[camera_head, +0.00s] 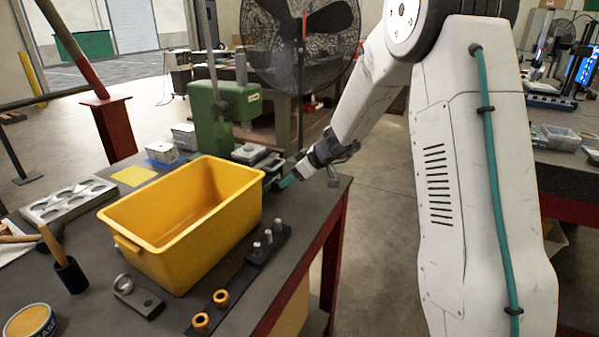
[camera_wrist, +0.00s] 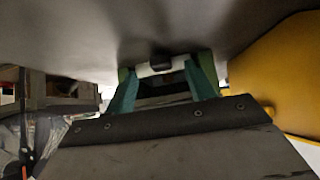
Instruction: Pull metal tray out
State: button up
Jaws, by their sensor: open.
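My gripper (camera_head: 279,180) reaches over the table's right edge, beside the far right corner of the yellow bin. In the wrist view its two teal fingers (camera_wrist: 164,78) are spread apart. A light grey bar with a dark piece in its middle (camera_wrist: 160,66) shows between and beyond the fingertips; I cannot tell whether they touch it. In the head view, a grey metal block or tray (camera_head: 249,152) lies behind the bin, close to my gripper. Its lower part is hidden by the bin, and I cannot tell for sure that it is the metal tray.
The yellow bin (camera_head: 160,247) stands close beside my gripper and also shows in the wrist view (camera_wrist: 275,80). A green press (camera_head: 212,115) stands behind. A grey mould with round recesses (camera_head: 68,200) lies left. A rack with pegs (camera_head: 262,250) lies in front. Floor is clear right of the table.

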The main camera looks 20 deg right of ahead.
aim_at(285, 190)
jog(key=shift+x, duration=1.85)
